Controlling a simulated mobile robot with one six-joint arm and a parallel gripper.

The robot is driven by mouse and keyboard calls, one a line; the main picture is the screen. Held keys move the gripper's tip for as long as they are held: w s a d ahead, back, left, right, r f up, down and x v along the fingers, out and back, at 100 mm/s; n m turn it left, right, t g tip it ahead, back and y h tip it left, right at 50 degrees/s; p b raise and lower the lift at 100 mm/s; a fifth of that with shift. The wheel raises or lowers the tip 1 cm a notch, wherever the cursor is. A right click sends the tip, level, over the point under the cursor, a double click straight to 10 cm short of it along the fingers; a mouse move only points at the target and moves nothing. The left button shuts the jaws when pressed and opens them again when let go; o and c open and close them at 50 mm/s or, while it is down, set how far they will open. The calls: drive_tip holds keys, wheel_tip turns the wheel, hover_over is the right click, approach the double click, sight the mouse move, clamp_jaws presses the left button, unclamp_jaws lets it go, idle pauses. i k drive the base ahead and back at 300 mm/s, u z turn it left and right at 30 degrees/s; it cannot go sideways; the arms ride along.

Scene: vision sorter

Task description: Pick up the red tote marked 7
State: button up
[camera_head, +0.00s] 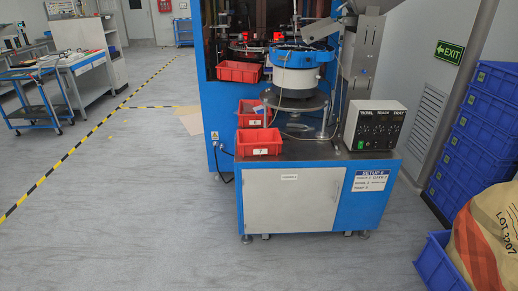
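The red tote marked 7 (259,141) sits on the front left of the machine's grey bench top, with a white label reading 7 on its front face. Another red tote (249,113), with a white label that looks like 6, is just behind it. A third red tote (239,72) sits higher up, at the opening of the blue machine frame. My gripper is not in view.
The blue and grey machine bench (290,201) carries a bowl feeder (296,79) and a control box (374,130) to the right of the totes. Blue crates (482,130) and a sack (487,238) are at the right. The floor (130,225) at left and front is clear.

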sight(260, 141)
drive_tip(key=k, duration=0.4)
drive_tip(key=u, duration=0.55)
drive_tip(key=i, duration=0.85)
drive_tip(key=u, duration=0.9)
drive_tip(key=i, duration=2.4)
drive_tip(key=z, duration=0.35)
